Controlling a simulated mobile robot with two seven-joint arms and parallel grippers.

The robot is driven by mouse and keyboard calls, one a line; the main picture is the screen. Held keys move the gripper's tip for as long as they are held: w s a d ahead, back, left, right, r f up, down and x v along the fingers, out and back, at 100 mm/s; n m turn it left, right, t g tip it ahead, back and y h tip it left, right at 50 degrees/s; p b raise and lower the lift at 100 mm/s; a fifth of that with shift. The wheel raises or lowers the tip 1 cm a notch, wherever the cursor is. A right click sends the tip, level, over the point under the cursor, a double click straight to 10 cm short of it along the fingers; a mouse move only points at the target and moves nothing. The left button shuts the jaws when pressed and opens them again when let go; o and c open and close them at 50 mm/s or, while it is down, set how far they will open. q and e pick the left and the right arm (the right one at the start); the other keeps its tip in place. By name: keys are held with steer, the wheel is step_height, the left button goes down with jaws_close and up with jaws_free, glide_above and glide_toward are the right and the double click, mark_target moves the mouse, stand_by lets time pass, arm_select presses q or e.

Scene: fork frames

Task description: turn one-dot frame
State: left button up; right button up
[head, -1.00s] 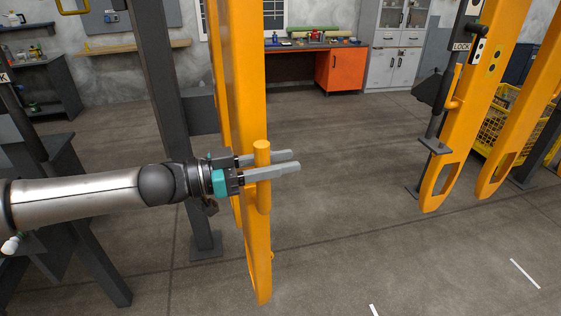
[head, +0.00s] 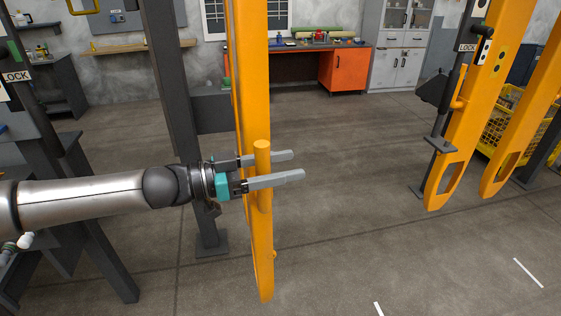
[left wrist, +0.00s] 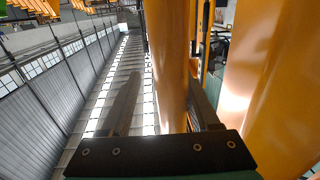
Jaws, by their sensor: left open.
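A tall orange frame (head: 259,80), seen nearly edge-on, hangs in the middle left of the head view. No dot shows on the part in view, so I cannot tell its marking. A short upright orange handle (head: 262,150) stands out from its lower part. My left gripper (head: 281,167) is open, with one finger behind the handle and one in front of it. In the left wrist view the orange handle (left wrist: 167,60) rises between the two fingers. I cannot tell whether either finger touches it. My right gripper is out of view.
A dark post (head: 178,110) stands just left of the frame. At the right, another orange frame (head: 475,110) bears two black dots beside a LOCK sign (head: 466,47). A yellow basket (head: 497,125) stands behind it. The floor between the frames is clear.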

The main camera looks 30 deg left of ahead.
arm_select(q)
steer(key=shift+o, duration=0.5)
steer(key=shift+a, duration=0.15)
steer(key=shift+v, duration=1.15)
steer(key=shift+p+v, duration=1.2)
steer(key=shift+p, duration=0.05)
steer(key=p, duration=0.5)
glide_toward(258, 169)
steer(key=shift+s+a, duration=0.3)
steer(key=shift+s, duration=0.05)
